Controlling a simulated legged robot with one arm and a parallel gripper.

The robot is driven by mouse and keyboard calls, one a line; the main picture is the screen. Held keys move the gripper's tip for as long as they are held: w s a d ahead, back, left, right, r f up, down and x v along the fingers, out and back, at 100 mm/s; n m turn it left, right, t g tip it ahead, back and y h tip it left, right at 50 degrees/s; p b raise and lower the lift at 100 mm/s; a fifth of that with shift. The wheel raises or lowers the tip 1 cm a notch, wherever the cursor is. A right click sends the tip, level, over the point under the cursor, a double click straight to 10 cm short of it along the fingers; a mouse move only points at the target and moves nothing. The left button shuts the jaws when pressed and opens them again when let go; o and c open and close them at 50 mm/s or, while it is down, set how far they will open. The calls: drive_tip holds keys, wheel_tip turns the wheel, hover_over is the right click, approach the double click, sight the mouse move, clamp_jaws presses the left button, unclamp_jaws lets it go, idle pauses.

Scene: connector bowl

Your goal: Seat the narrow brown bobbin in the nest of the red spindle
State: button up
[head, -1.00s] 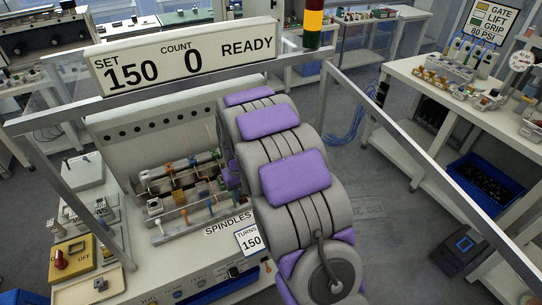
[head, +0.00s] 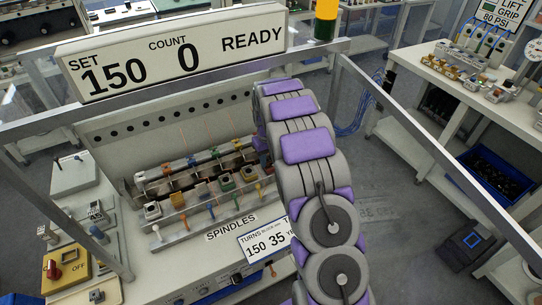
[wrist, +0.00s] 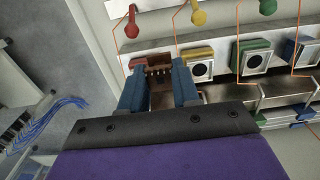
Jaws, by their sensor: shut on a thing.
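The brown bobbin (wrist: 159,73) is between the two blue fingers of my gripper (wrist: 158,84), with a row of small pins on its upper end. The gripper is shut on it. In the wrist view a red edge of the red spindle's nest (wrist: 135,62) shows beside the left finger, below a red ball (wrist: 132,27). The bobbin and fingers cover the rest of that nest. I cannot tell whether the bobbin touches it. In the head view my arm hides the bobbin and the red spindle; only a bit of blue finger shows past the arm.
Yellow (wrist: 197,57), green (wrist: 252,57) and blue (wrist: 291,53) nests stand in a row to the right in the wrist view. Thin orange wires run down beside them. The winding machine's sign (head: 172,50) and grey rail stand above the spindles.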

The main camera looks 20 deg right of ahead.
drive_tip(key=w, duration=0.1)
drive_tip(key=w+d, duration=0.2)
drive_tip(key=shift+f, duration=0.25)
drive_tip(key=shift+w+d+b, duration=0.2)
drive_tip(key=shift+w+b, duration=0.15)
drive_tip(key=shift+w, duration=0.3)
drive_tip(key=shift+w+d+f, duration=0.15)
drive_tip(key=shift+w+d, duration=0.15)
drive_tip(key=shift+d, duration=0.1)
wheel_tip(320, 180, down, 4)
drive_tip(key=shift+d+r+b, duration=0.15)
drive_tip(key=shift+r+b, duration=0.1)
drive_tip(key=shift+b, duration=0.35)
drive_tip(key=shift+r, duration=0.1)
drive_tip(key=o, duration=1)
